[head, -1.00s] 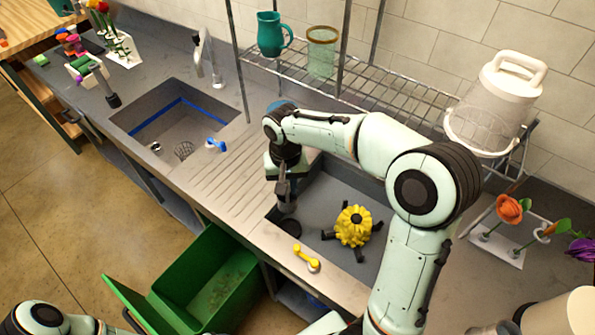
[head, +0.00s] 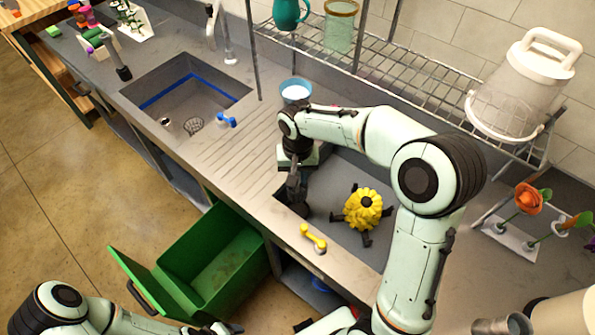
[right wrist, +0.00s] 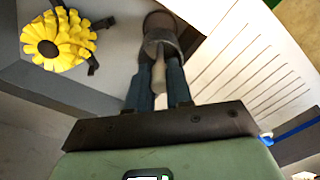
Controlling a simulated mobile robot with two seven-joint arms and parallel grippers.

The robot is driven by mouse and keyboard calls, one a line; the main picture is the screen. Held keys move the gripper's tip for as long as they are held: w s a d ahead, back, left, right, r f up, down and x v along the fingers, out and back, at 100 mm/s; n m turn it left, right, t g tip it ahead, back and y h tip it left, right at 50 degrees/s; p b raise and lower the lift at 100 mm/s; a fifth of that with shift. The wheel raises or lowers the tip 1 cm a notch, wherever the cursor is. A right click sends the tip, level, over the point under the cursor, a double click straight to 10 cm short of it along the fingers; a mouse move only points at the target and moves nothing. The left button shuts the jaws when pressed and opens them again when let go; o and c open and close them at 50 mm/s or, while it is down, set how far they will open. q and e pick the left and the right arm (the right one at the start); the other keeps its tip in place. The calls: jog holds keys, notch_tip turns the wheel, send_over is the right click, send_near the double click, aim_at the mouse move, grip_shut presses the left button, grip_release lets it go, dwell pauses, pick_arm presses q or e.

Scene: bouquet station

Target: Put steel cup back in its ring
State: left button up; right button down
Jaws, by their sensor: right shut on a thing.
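My right gripper (head: 298,198) points down at the left front corner of the right basin. In the right wrist view its fingers (right wrist: 157,85) are shut on the pale grey handle of what looks like the steel cup (right wrist: 161,42). The cup's darker round part is at the fingertips' far side. A dark round ring (right wrist: 157,18) shows around or just beyond it; I cannot tell whether the cup is seated. In the head view the gripper mostly hides the cup, above a dark recess (head: 290,209). My left gripper (head: 222,328) is partly seen at the bottom edge, its jaws unclear.
A yellow flower-like piece with black legs (head: 363,209) lies in the basin close by. A blue-white cup (head: 295,91) stands behind my arm. The open green bin (head: 215,262) is below. The ribbed drainboard (head: 225,160) is clear.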

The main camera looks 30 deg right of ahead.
aim_at(298, 191)
jog(key=shift+f+b, duration=1.35)
jog(key=shift+f, duration=1.5)
pick_arm(q)
jog(key=s+f+b, duration=0.1)
jog(key=s+f, duration=0.2)
jog(key=f, duration=0.2)
jog(key=shift+s, duration=0.2)
pick_arm(e)
jog(key=shift+f, duration=0.9)
pick_arm(q)
jog(key=shift+f, duration=0.15)
pick_arm(e)
jog(key=shift+f, duration=0.1)
pick_arm(q)
jog(key=shift+s+f+b, duration=0.3)
jog(key=shift+f+b, duration=0.15)
jog(key=shift+b, duration=0.05)
pick_arm(e)
jog(key=shift+f, duration=0.7)
pick_arm(q)
jog(key=shift+f, duration=0.15)
pick_arm(e)
jog(key=shift+f, duration=0.15)
pick_arm(q)
jog(key=shift+s+f+g+b, duration=0.2)
jog(key=shift+f+g+b, duration=0.05)
jog(key=shift+g+b, duration=0.1)
pick_arm(e)
jog(key=shift+f, duration=0.4)
